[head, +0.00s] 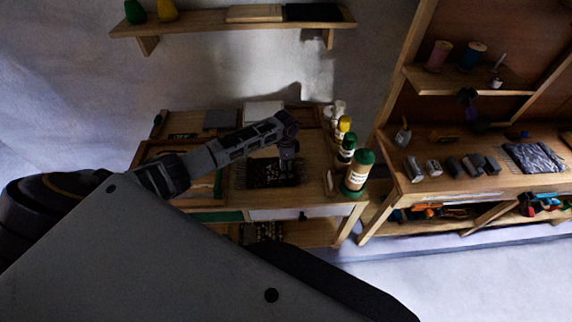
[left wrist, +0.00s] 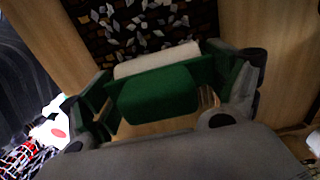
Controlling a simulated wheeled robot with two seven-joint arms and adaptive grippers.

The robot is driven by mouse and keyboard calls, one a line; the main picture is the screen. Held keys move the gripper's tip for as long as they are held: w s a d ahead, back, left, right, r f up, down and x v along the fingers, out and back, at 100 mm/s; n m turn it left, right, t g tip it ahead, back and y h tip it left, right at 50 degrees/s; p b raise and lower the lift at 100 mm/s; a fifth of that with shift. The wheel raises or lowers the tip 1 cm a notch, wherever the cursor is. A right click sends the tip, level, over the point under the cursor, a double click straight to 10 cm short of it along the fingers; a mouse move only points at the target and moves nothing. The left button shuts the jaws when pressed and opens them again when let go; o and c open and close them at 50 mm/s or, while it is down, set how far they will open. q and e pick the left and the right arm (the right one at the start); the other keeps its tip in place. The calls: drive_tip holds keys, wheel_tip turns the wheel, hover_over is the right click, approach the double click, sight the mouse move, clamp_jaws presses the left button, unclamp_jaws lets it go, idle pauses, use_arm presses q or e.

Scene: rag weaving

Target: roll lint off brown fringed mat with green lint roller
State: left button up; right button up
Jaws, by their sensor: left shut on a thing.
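The brown mat (head: 262,180) lies flat on the left wooden table, dark with pale specks of lint; its fringe is hard to make out in the dim light. My left gripper (head: 288,152) reaches down over the mat's upper right part. In the left wrist view it is shut on the green lint roller (left wrist: 160,95). The roller's white cylinder (left wrist: 157,59) faces the mat (left wrist: 142,22), which shows many white and grey flecks. I cannot tell whether the cylinder touches the mat. The roller is too small to make out in the head view. My right gripper is not in view.
Bottles with green and yellow caps (head: 357,172) stand along the table's right edge. A white box (head: 263,112) stands at the back. A second workbench (head: 450,180) on the right holds several small blocks and a grey cloth (head: 533,157). A wall shelf (head: 230,20) hangs above.

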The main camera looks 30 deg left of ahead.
use_arm(q)
drive_tip(key=shift+p, duration=0.3)
idle(0.9)
drive_tip(key=shift+s+a, duration=0.6)
drive_tip(key=shift+a, duration=0.25)
drive_tip(key=shift+s+a, duration=0.55)
drive_tip(key=shift+a, duration=0.3)
drive_tip(key=shift+a, duration=0.1)
drive_tip(key=shift+s+a, duration=0.55)
drive_tip(key=shift+a, duration=0.25)
drive_tip(key=shift+s+a, duration=0.5)
drive_tip(key=shift+a, duration=0.25)
drive_tip(key=shift+r, duration=0.15)
drive_tip(key=shift+r, duration=2.35)
